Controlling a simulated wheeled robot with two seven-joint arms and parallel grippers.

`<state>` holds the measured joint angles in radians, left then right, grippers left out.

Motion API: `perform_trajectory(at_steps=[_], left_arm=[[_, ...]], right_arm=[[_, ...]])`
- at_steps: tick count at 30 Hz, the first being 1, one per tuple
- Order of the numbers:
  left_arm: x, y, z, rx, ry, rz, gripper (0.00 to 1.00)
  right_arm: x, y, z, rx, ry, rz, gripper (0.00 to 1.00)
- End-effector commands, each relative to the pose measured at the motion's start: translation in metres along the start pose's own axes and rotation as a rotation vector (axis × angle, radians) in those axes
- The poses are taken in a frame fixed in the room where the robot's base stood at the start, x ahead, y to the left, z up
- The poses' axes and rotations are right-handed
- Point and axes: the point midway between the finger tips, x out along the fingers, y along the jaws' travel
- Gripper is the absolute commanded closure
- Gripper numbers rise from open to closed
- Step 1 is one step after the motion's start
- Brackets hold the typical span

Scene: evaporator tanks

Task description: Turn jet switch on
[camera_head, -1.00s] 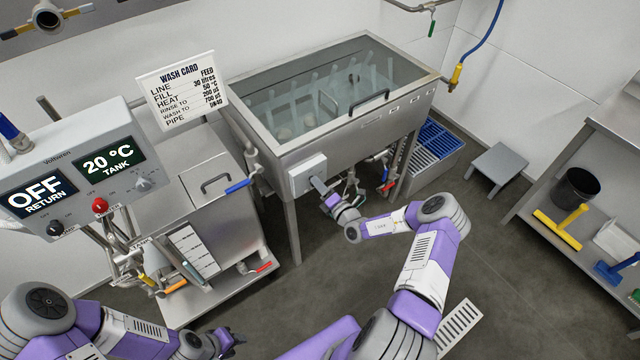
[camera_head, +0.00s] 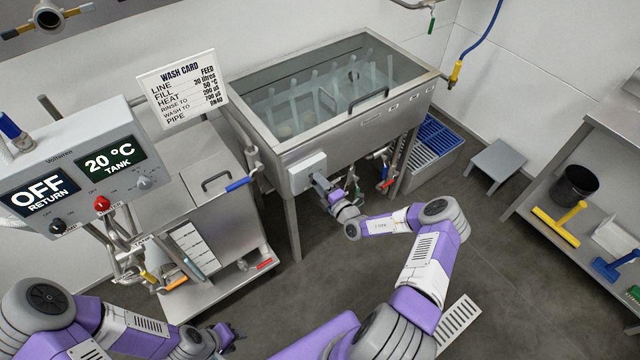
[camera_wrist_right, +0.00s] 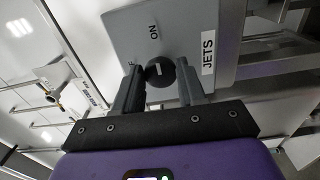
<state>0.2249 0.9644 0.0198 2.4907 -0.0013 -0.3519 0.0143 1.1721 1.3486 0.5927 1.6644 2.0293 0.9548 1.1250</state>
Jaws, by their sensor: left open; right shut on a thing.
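The jet switch is a round black knob (camera_wrist_right: 160,70) on a grey box (camera_head: 306,173) at the front left corner of the steel tank (camera_head: 300,140). In the right wrist view the box carries a "JETS" label (camera_wrist_right: 208,52) and an "ON" mark; another mark is mostly hidden by a finger. My right gripper (camera_wrist_right: 158,80) is shut on the knob, one finger on each side. In the head view this gripper (camera_head: 322,184) is at the box's front. My left gripper (camera_head: 232,336) is open, low at the bottom left, away from the switch.
A control panel (camera_head: 85,150) reading OFF and 20 °C stands at left, with a wash card (camera_head: 178,88) behind it. A steel unit with pipes is below. A grey stool (camera_head: 497,163) and a shelf bench are at right.

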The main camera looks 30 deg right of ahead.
Motion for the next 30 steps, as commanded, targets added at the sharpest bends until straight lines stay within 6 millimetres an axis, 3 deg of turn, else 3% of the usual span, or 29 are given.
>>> perform_trajectory(at_steps=[6,7,11,22,30], left_arm=[[0.0,0.0,0.0,0.0,0.0,0.0,0.6],[0.0,0.0,0.0,0.0,0.0,0.0,0.6],[0.0,0.0,0.0,0.0,0.0,0.0,0.6],[-0.002,0.001,0.0,0.0,0.0,0.0,0.6],[-0.009,0.003,0.0,0.0,0.0,0.0,0.6]], right_arm=[[0.0,-0.001,-0.001,0.003,0.001,-0.002,0.9],[0.0,-0.001,-0.001,0.002,0.001,-0.002,0.57],[0.0,-0.001,-0.001,0.002,0.001,-0.001,0.37],[-0.006,0.0,0.0,0.0,0.0,-0.002,0.37],[-0.05,0.001,0.001,0.002,-0.001,-0.003,0.37]])
